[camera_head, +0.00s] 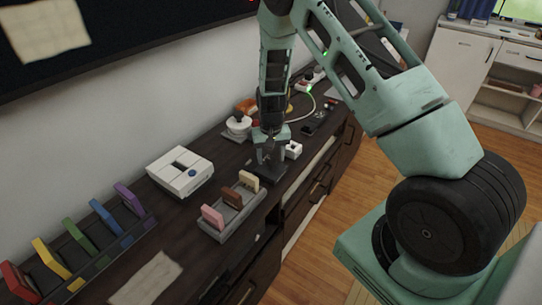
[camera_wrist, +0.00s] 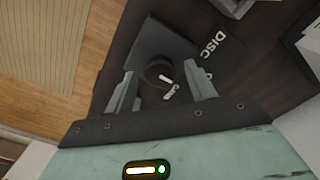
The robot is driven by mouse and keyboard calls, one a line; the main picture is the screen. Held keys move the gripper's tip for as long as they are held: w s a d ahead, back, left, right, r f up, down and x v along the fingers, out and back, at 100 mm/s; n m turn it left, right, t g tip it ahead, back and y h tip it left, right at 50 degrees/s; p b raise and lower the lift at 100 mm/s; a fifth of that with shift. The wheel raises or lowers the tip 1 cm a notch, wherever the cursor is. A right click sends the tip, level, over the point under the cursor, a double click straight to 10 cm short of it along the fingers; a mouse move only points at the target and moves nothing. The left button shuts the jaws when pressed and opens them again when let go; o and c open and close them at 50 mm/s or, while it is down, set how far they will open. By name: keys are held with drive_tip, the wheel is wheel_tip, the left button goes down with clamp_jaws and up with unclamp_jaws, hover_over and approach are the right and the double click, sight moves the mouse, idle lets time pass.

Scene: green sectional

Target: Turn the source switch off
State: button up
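The source switch is a dark round knob (camera_wrist: 157,70) with a short white mark, set on a black box (camera_wrist: 150,42) in the wrist view. White lettering reading "DISC" lies to the right of the knob, and another small white marking below it is too small to read. My gripper (camera_wrist: 163,84) is open, with one finger on each side of the knob; I cannot tell whether either touches it. In the head view my gripper (camera_head: 270,155) points down over the black box (camera_head: 267,172), and the knob is hidden there.
On the dark cabinet (camera_head: 125,250), a grey rack (camera_head: 237,217) with coloured tabs stands just in front of the box. A white device (camera_head: 180,171) is to the left. A small white block (camera_head: 293,149) sits close right of my gripper. The wall runs behind.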

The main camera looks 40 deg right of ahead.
sight(271, 159)
drive_tip(key=shift+r, duration=0.1)
wheel_tip(271, 159, up, 17)
drive_tip(key=b, duration=0.1)
drive_tip(key=shift+r, duration=0.15)
idle(0.7)
